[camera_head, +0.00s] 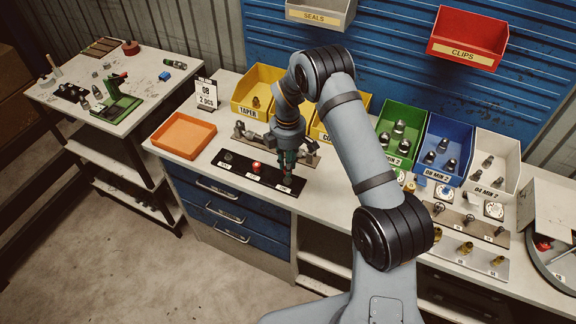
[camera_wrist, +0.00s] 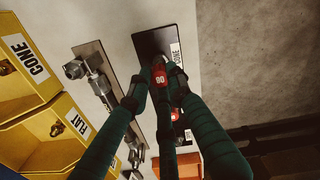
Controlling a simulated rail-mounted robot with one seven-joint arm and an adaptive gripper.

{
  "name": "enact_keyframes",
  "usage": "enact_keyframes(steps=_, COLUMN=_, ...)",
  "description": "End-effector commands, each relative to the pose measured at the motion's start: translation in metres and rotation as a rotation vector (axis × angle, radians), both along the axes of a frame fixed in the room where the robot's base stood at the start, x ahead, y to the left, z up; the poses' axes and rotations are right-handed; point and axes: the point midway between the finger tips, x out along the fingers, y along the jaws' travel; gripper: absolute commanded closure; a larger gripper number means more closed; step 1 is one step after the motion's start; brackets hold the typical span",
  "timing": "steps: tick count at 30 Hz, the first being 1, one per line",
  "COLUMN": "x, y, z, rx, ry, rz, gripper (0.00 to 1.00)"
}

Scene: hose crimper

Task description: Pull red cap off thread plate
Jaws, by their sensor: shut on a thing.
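My gripper (camera_wrist: 160,88) is shut on a red cap (camera_wrist: 159,77) marked with two digits, seen between the teal fingers in the wrist view. In the head view my gripper (camera_head: 287,178) is over the right end of a black labelled plate (camera_head: 242,169), and the held cap is hidden or too small to make out. The black plate (camera_wrist: 150,42) lies beneath the fingers in the wrist view. I cannot tell whether the cap touches it. Another red piece (camera_head: 256,167) sits at the plate's middle. Behind is a metal plate (camera_head: 302,158) bearing metal fittings; I cannot tell which is the thread plate.
An orange tray (camera_head: 182,136) lies left of the black plate. Yellow bins (camera_head: 258,88) stand behind, with a green bin (camera_head: 400,130), a blue bin (camera_head: 447,150) and a white bin (camera_head: 497,163) to the right. The bench's front edge is close to the black plate.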

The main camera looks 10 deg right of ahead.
Motion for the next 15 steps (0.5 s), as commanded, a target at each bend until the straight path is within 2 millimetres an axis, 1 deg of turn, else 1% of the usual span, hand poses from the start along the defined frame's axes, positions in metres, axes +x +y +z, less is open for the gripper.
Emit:
enact_keyframes(steps=5, x=0.000, y=0.000, z=0.005, rx=0.000, ry=0.001, rz=0.000, gripper=1.00)
enact_keyframes(steps=7, x=0.000, y=0.000, z=0.011, rx=0.000, ry=0.001, rz=0.000, gripper=1.00)
enact_keyframes(steps=15, x=0.000, y=0.000, z=0.040, rx=0.000, ry=0.000, rz=-0.001, gripper=1.00)
